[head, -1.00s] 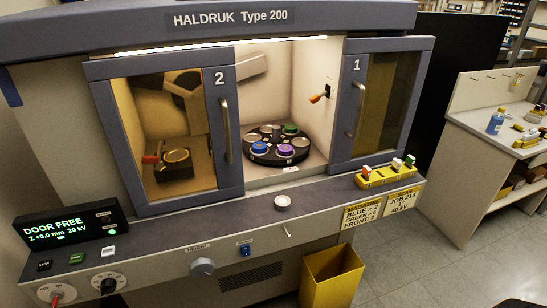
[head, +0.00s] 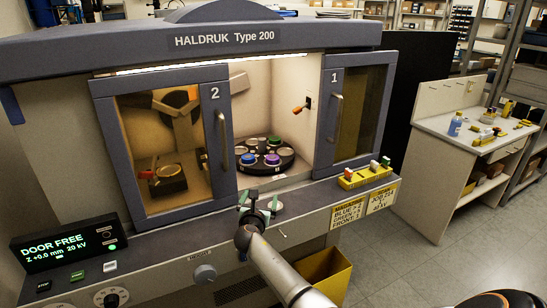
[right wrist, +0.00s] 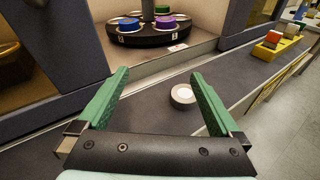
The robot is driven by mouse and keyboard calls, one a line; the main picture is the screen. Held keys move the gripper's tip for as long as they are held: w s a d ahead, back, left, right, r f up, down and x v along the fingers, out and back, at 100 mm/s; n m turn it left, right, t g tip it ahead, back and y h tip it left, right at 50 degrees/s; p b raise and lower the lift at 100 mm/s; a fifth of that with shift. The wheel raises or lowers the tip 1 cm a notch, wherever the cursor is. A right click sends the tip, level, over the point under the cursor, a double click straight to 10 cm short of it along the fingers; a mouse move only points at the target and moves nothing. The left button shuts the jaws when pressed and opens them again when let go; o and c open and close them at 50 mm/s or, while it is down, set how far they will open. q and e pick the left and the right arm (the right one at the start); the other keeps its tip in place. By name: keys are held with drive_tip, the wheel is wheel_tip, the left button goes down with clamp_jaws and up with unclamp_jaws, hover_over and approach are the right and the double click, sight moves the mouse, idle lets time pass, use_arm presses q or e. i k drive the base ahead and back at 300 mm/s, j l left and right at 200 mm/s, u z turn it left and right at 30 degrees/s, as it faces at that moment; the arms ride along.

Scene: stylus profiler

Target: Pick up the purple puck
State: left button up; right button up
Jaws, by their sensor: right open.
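The purple puck (head: 272,159) sits on the dark round turntable (head: 286,166) inside the lit machine chamber, at the turntable's front. It also shows in the right wrist view (right wrist: 166,22), to the right of the blue puck (right wrist: 129,25). My right gripper (head: 262,199) is open and empty over the machine's front ledge, outside the chamber and short of the turntable. Its green fingers (right wrist: 153,100) are spread wide in the right wrist view, pointing toward the chamber opening. My left gripper is not in view.
An orange-tipped lever (head: 299,108) is on the chamber's right wall. A yellow rack (head: 362,178) stands on the ledge's right.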

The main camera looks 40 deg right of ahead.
sight(271, 159)
drive_tip(key=i+l, duration=0.15)
drive_tip(key=l, duration=0.25)
drive_tip(key=i+l, duration=0.2)
drive_tip(key=l, duration=0.2)
drive_tip(key=i+l, duration=0.15)
drive_tip(key=l, duration=0.25)
